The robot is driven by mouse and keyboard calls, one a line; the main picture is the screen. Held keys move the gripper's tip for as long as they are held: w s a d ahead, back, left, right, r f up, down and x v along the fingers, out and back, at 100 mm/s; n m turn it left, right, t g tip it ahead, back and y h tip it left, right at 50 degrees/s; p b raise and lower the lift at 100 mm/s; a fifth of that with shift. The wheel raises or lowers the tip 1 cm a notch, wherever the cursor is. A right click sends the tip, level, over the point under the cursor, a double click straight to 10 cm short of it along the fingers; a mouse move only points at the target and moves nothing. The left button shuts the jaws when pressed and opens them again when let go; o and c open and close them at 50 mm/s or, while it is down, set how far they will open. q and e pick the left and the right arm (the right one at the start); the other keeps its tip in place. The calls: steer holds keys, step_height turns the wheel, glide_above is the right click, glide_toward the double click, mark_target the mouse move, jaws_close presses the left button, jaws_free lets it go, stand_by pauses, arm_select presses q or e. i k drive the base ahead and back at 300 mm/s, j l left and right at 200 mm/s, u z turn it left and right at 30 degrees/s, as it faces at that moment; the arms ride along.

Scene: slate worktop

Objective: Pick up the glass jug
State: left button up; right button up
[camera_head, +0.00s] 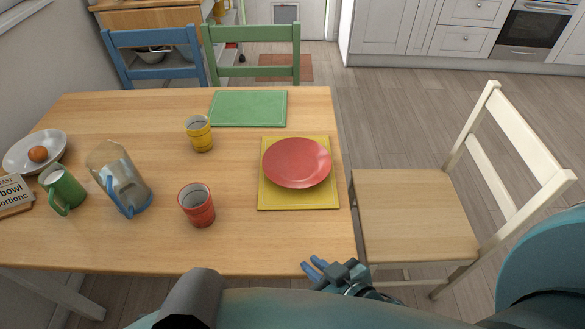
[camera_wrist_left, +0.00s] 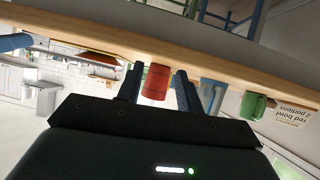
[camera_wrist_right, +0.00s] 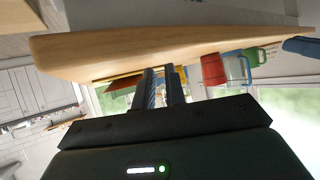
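The glass jug (camera_head: 118,172) stands upright on the left part of the wooden table, clear-walled with a blue base and blue handle. It also shows in the left wrist view (camera_wrist_left: 211,92) and the right wrist view (camera_wrist_right: 237,70). My left gripper (camera_wrist_left: 157,72) is open and empty, its fingers wide apart, with the red cup in the background between them; its fingers do not show in the head view. My right gripper (camera_head: 316,267) is at the table's front right edge, far from the jug. Its fingers are narrowly apart and empty.
A green mug (camera_head: 62,188) stands close left of the jug, and a red cup (camera_head: 197,206) to its right. A yellow cup (camera_head: 199,134), a red plate (camera_head: 297,162), a white plate (camera_head: 22,152) and a sign (camera_head: 14,194) are also on the table (camera_head: 120,250). A chair (camera_head: 415,215) stands right.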

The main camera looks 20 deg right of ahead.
mark_target(111, 166)
steer(key=k, duration=0.5)
steer(key=j+z, duration=1)
steer(key=j, duration=0.25)
steer(key=i+j, duration=0.1)
steer(key=j, duration=0.2)
steer(key=i+j, duration=0.1)
steer(key=j, duration=0.55)
steer(key=i+z, duration=0.05)
